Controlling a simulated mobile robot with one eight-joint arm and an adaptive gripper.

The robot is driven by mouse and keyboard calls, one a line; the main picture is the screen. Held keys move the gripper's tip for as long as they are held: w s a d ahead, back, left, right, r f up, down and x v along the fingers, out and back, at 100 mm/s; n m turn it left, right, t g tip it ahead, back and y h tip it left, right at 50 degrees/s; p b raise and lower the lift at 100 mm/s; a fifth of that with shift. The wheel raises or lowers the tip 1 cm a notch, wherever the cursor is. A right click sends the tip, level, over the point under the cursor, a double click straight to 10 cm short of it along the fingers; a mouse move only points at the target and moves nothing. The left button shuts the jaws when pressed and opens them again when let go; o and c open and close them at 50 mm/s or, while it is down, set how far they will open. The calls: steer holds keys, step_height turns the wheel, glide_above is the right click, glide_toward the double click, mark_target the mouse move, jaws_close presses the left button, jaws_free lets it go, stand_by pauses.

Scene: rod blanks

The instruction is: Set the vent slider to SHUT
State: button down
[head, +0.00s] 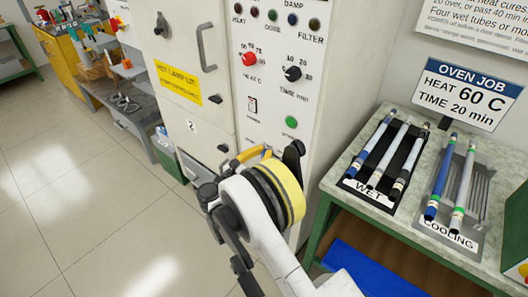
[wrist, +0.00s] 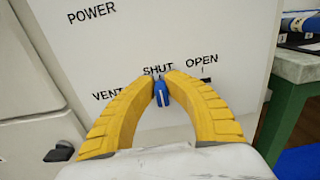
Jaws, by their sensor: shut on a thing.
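The vent slider's blue knob (wrist: 161,93) shows in the wrist view on the white panel. It sits directly below the word SHUT and left of the word OPEN. The word VENT is to its left, partly covered by a finger. My gripper (wrist: 162,82) has its yellow fingertips closed on the knob, one on each side. Most of the slot is hidden behind the fingers. In the head view my gripper (head: 254,152) is low against the oven's control panel (head: 270,88), and the slider is hidden.
Right of the oven, a green-framed bench (head: 330,178) holds a WET tray (head: 352,184) and a COOLING rack (head: 465,243) with rods. An OVEN JOB sign (head: 468,92) reads HEAT 60 C, TIME 20 min. The floor (head: 90,200) at left is clear.

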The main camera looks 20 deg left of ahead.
steer(key=c, duration=1.4)
jaws_free()
steer(key=shift+a, duration=0.3)
steer(key=shift+d, duration=0.1)
steer(key=v, duration=1.2)
